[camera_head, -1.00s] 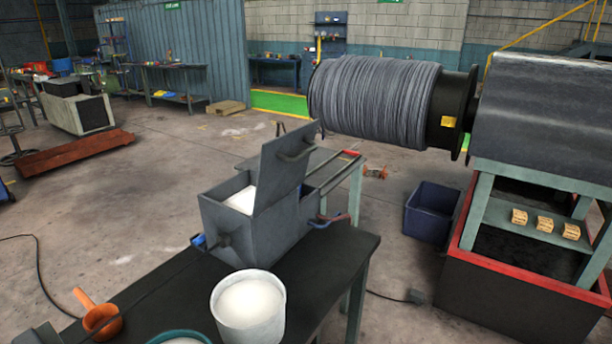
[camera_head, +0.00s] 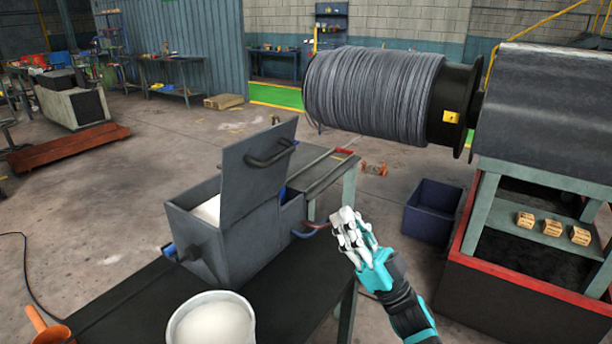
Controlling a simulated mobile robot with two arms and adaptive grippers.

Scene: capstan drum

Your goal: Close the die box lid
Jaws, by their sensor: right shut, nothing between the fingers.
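The die box (camera_head: 250,235) is a grey metal box on the dark table. White material (camera_head: 208,210) shows in the box's left part. My right gripper (camera_head: 346,222), white with a teal and black wrist, is shut and empty. It appears to the right of the box, apart from the lid and lower than the handle in the picture. My left gripper is not in view.
A pale bucket of white material (camera_head: 212,325) stands in front of the box on the dark table (camera_head: 125,308). A large cable drum (camera_head: 375,95) is behind. A blue bin (camera_head: 433,210) and a red-edged machine stand (camera_head: 520,278) are at the right.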

